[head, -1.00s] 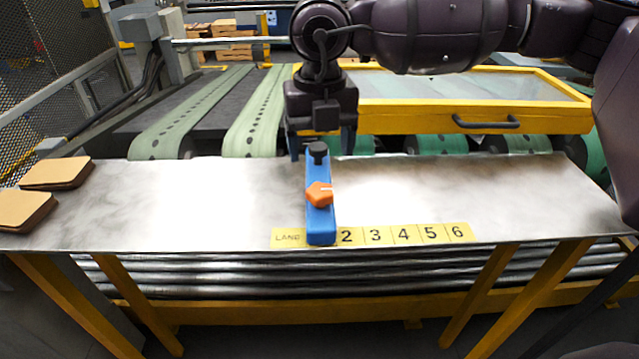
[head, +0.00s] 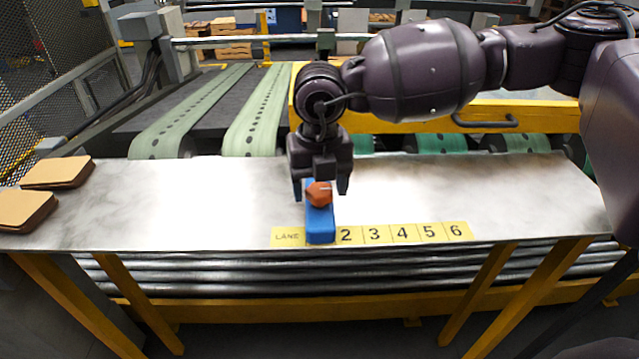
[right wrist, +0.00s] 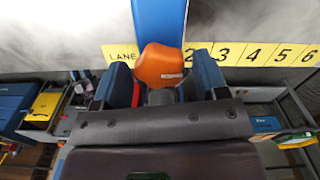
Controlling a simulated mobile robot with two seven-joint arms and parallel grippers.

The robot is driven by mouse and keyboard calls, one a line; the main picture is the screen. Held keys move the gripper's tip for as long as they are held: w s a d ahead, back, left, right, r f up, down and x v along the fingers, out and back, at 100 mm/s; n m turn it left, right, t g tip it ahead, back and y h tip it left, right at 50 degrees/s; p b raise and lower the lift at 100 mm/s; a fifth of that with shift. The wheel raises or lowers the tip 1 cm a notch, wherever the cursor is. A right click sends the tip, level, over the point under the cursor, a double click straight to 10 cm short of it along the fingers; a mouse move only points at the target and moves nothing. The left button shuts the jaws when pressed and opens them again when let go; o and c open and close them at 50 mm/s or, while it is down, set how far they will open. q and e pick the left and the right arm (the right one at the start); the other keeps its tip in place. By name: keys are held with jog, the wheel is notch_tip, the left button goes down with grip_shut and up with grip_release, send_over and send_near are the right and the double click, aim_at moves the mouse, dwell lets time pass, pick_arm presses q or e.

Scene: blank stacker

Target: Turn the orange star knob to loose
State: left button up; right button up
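The orange star knob (head: 319,193) sits on top of the blue bar (head: 320,228), which lies across the metal table at the lane strip. My right gripper (head: 321,191) points down just over the knob, with one finger to each side. In the right wrist view the knob (right wrist: 160,66) shows between and slightly beyond the two open fingertips (right wrist: 161,78), apart from both as far as I can see. The gripper hides the bar's far end and its black part. My left gripper is not in view.
The metal table (head: 220,200) is clear on both sides of the bar. The yellow lane strip (head: 402,233) runs right of it. Cardboard stacks (head: 57,172) lie at the left. A yellow frame with a black handle (head: 485,122) stands behind.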

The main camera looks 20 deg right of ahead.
jog(key=c, duration=0.7)
